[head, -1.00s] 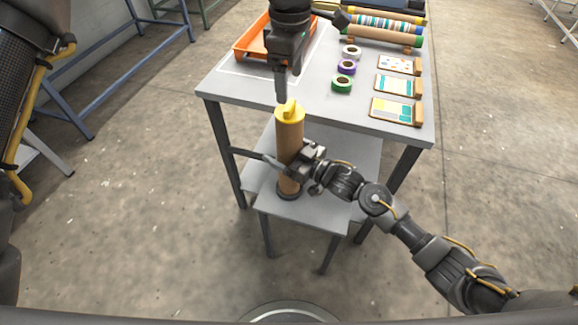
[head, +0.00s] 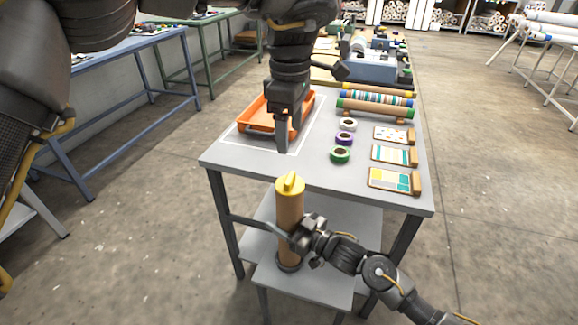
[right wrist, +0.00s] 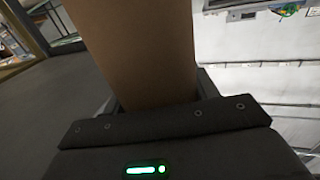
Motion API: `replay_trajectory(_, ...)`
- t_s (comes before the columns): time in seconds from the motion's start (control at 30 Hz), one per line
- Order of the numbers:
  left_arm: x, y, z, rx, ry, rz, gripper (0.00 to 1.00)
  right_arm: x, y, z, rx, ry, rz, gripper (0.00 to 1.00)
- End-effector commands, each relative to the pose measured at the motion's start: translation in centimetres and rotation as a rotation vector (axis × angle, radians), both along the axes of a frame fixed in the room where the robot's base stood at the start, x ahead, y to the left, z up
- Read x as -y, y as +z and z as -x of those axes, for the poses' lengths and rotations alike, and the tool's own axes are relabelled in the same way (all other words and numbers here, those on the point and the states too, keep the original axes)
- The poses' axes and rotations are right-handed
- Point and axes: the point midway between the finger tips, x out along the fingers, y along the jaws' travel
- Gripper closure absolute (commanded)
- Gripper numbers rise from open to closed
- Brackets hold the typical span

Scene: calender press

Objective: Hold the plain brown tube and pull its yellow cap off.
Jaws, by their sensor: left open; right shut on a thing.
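The plain brown tube (head: 290,213) stands upright in front of the table, with its foot in a dark round holder (head: 289,262) on a low grey stand. Its yellow cap (head: 290,186) sits on the top end and has a raised grip bar. My right gripper (head: 297,238) is shut on the tube's middle from the right. The tube (right wrist: 135,45) also fills the jaws in the right wrist view. My left gripper (head: 288,138) is open and empty, pointing down above the table, higher than the cap and apart from it.
The grey table (head: 310,172) holds an orange tray (head: 262,124), several tape rolls including a green one (head: 340,154), sample boards (head: 390,180) and patterned rolls on a rack (head: 378,101). The low stand (head: 318,283) is below the table's front edge.

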Motion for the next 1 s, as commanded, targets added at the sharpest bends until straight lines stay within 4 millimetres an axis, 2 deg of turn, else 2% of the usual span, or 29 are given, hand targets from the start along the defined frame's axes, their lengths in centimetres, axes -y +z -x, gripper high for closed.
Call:
replay_trajectory(0.13, 0.0, 0.2, 0.0, -0.002, 0.0, -0.001, 0.29, 0.0, 0.0, 0.0, 0.001, 0.0, -0.001, 0.82)
replay_trajectory(0.27, -0.1, -0.8, 0.0, -0.005, 0.001, -0.001, 0.29, 0.0, 0.1, 0.0, 0.001, 0.0, -0.002, 0.82)
replay_trajectory(0.7, -0.1, -8.5, 0.1, -0.005, 0.0, -0.002, 0.29, 0.0, 0.1, 0.0, 0.001, 0.0, -0.002, 0.82)
replay_trajectory(0.9, -0.1, -10.9, 0.0, -0.004, 0.001, -0.001, 0.29, 0.0, 0.1, 0.0, 0.001, 0.0, -0.001, 0.82)
replay_trajectory(1.0, -0.1, -11.5, 0.0, -0.003, 0.001, -0.001, 0.29, 0.0, 0.1, 0.0, 0.001, 0.0, -0.001, 0.82)
